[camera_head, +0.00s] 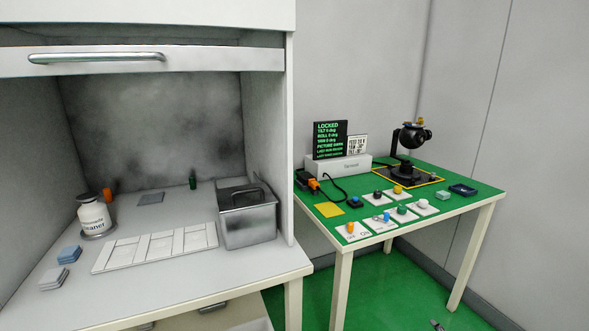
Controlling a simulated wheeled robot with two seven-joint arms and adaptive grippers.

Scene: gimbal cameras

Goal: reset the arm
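Neither of my grippers can be made out in the head view. A small dark grey piece (437,325) shows at the bottom edge against the green floor; I cannot tell what it is. On the green-topped table (470,212) at the right, a black gimbal camera (413,135) stands on a dark, yellow-edged pad (425,178). Behind the table's left part, a black screen (329,140) with green text reads "LOCKED" above several lines of values.
A white hood cabinet (150,62) stands at left, its front raised. Inside are a white cleaner bottle (93,216), a blank-sectioned white tray (155,247) and a grey metal bin (247,220). Several small coloured knobs on white cards (352,231) line the table's front. Green floor (390,290) shows below.

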